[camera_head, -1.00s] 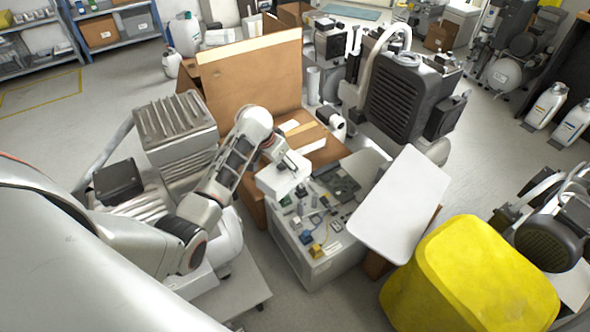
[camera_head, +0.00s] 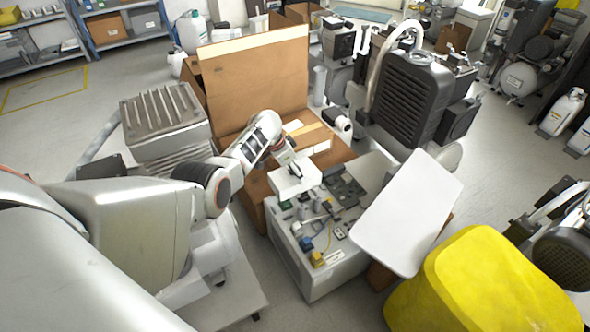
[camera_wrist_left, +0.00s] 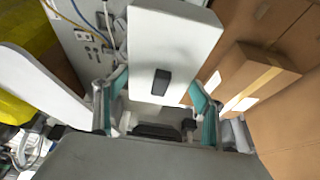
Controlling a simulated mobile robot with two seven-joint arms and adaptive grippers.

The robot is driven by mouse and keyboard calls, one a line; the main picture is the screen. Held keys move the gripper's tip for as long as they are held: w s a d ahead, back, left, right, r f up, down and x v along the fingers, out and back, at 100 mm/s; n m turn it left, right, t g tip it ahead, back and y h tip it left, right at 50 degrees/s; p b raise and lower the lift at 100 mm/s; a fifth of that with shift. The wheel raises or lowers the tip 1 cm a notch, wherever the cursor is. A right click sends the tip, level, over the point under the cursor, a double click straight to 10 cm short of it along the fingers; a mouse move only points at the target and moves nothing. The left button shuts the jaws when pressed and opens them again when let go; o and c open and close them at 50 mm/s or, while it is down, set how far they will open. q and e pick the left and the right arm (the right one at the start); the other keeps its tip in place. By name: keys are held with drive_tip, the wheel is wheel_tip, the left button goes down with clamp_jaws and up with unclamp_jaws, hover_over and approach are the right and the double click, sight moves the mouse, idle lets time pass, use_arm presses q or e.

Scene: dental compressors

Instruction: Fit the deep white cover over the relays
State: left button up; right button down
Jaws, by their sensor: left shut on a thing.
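My left gripper (camera_head: 287,168) is shut on the deep white cover (camera_head: 294,180), a white box-shaped shell. In the head view the cover is over the far left part of an open control box (camera_head: 342,266). The left wrist view shows the cover (camera_wrist_left: 172,45) with a black handle (camera_wrist_left: 161,82), between the teal fingers of my left gripper (camera_wrist_left: 158,100). Small parts on the box's panel show, including a blue block (camera_head: 305,243) and a yellow block (camera_head: 318,259). I cannot pick out the relays for sure, or tell whether the cover touches the panel. My right gripper is not in view.
A white flat panel (camera_head: 408,212) stands tilted at the box's right side. A yellow covered object (camera_head: 485,285) is at the front right. An open cardboard box (camera_head: 255,85) is behind, and a black-finned compressor (camera_head: 405,100) at the back right.

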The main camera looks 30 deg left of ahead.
use_arm(q)
drive_tip(key=shift+s+f, duration=0.1)
drive_tip(key=shift+f, duration=0.55)
wheel_tip(320, 180, down, 4)
drive_tip(key=shift+r+b, duration=0.15)
drive_tip(key=shift+b, duration=1.05)
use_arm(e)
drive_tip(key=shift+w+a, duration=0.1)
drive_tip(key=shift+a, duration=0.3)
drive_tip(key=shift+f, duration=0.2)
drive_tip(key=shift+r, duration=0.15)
use_arm(q)
drive_tip(key=shift+f, duration=0.3)
